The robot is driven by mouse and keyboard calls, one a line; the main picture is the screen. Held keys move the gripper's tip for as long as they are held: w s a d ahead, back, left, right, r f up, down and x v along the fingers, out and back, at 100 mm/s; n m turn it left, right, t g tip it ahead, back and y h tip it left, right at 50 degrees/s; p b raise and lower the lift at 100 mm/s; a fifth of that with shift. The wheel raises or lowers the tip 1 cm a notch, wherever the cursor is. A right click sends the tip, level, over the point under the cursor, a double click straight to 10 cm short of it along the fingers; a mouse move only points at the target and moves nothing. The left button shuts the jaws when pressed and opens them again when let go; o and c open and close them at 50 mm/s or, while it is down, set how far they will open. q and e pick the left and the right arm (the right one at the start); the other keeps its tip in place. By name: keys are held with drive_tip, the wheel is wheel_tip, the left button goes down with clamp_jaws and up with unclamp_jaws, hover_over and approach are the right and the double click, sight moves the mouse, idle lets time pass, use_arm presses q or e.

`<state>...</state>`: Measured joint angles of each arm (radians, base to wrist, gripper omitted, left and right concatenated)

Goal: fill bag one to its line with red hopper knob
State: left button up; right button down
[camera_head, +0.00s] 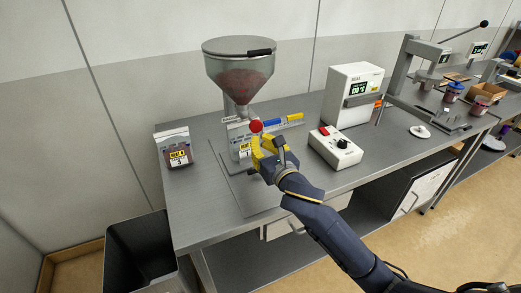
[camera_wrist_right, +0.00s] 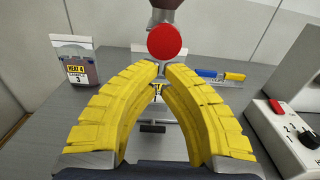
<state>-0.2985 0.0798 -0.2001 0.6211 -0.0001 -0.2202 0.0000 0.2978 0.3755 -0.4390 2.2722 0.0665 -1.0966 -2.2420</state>
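The red hopper knob (camera_head: 256,126) sits at the front of the hopper's lower neck; it also shows in the right wrist view (camera_wrist_right: 164,42). The hopper (camera_head: 239,72) holds dark reddish granules behind a clear wall. Under its outlet stands a pale bag (camera_head: 235,141) with a yellow label, partly hidden by my gripper; its number, fill level and line cannot be made out. My right gripper (camera_head: 262,141) is just in front of and below the knob. Its yellow fingertips (camera_wrist_right: 162,70) come together with nothing seen between them; contact with the knob is unclear. My left gripper is out of view.
Another bag (camera_head: 174,149), labelled HEAT 4 with a 3, stands at the bench's left. A blue and yellow bar (camera_head: 282,121) lies behind my gripper. A control box (camera_head: 336,147) and a white heated unit (camera_head: 352,95) stand right. A dark bin (camera_head: 141,250) is at lower left.

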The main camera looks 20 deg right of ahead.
drive_tip(key=shift+w+a, duration=0.1)
drive_tip(key=shift+w, duration=0.55)
drive_tip(key=shift+w+a, duration=0.15)
drive_tip(key=shift+w, duration=0.75)
drive_tip(key=shift+w+a, duration=0.1)
drive_tip(key=shift+w, duration=0.75)
idle(5.6)
